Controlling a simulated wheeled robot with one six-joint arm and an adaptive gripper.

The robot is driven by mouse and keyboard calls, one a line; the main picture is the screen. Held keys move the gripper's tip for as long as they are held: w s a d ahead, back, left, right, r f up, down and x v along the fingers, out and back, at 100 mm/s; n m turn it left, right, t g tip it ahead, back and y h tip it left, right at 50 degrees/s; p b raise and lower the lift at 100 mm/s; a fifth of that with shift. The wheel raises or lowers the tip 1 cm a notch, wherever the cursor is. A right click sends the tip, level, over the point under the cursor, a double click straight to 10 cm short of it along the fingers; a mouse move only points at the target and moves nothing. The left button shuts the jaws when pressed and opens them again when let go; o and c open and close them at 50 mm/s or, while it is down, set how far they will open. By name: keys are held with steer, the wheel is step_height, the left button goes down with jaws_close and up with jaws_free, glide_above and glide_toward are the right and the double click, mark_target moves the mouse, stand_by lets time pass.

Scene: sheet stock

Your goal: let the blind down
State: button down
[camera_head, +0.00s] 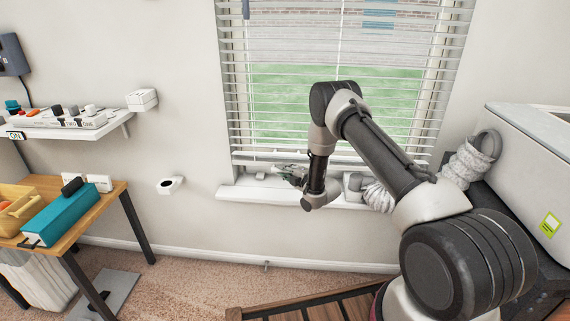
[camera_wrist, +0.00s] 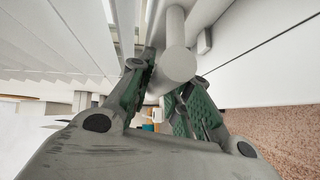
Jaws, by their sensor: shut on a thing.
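The white slatted blind (camera_head: 236,100) hangs across the window, its slats spread from the top of the picture to just above the sill. Its pale bottom rail (camera_head: 262,160) is low, close to the sill. My gripper (camera_head: 290,174) is at this bottom edge, left of the window's middle. In the wrist view, my gripper (camera_wrist: 165,88) has its green-padded fingers on either side of a pale round handle (camera_wrist: 178,64) at the blind. It is shut on this handle; the exact contact is partly hidden. Blind slats (camera_wrist: 65,40) fill the upper left there.
The white window sill (camera_head: 235,193) runs below the blind. A wooden table (camera_head: 105,197) with a teal case (camera_head: 62,214) stands left. A large white unit (camera_head: 530,150) stands right.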

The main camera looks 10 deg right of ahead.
steer(key=shift+d+f, duration=0.1)
steer(key=shift+f, duration=0.1)
steer(key=c, duration=1.3)
jaws_free()
steer(key=shift+f, duration=0.1)
steer(key=shift+w, duration=0.1)
steer(key=shift+s+d, duration=0.1)
steer(key=shift+s, duration=0.1)
steer(key=v, duration=1.1)
steer(key=shift+s, duration=0.35)
